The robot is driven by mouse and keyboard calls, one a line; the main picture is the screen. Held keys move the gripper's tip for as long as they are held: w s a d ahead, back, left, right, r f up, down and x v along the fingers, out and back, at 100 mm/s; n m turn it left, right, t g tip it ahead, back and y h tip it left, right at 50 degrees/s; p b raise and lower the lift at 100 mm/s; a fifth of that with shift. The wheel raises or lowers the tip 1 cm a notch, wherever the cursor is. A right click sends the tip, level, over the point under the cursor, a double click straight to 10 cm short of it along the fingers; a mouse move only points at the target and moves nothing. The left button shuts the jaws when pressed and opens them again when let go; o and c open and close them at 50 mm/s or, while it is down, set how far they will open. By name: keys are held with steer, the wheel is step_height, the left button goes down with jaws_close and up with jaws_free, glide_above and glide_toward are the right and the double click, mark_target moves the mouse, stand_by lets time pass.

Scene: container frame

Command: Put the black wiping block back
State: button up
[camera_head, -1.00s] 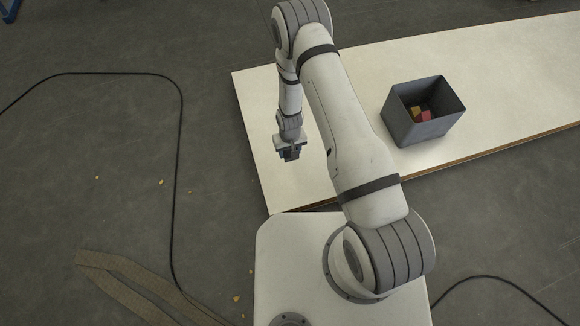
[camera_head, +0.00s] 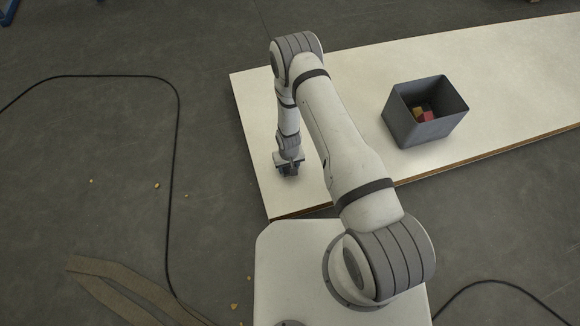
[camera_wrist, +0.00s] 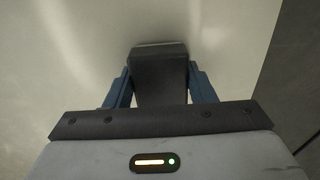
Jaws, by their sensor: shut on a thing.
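My gripper (camera_head: 289,172) is low over the left part of the pale table, near its front-left corner. In the wrist view, the black wiping block (camera_wrist: 159,72) sits between the two blue fingers of my gripper (camera_wrist: 160,85), which are shut on it. In the head view the block is hard to make out from the dark gripper. I cannot tell whether its underside touches the tabletop.
The pale table (camera_head: 350,75) is bare around my gripper. A grey open bin (camera_head: 420,128) with several red and yellow pieces stands on it to the right. Black cable and brown straps lie on the floor at left, with small yellow bits.

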steer(key=shift+f, duration=0.1)
steer(key=o, duration=0.9)
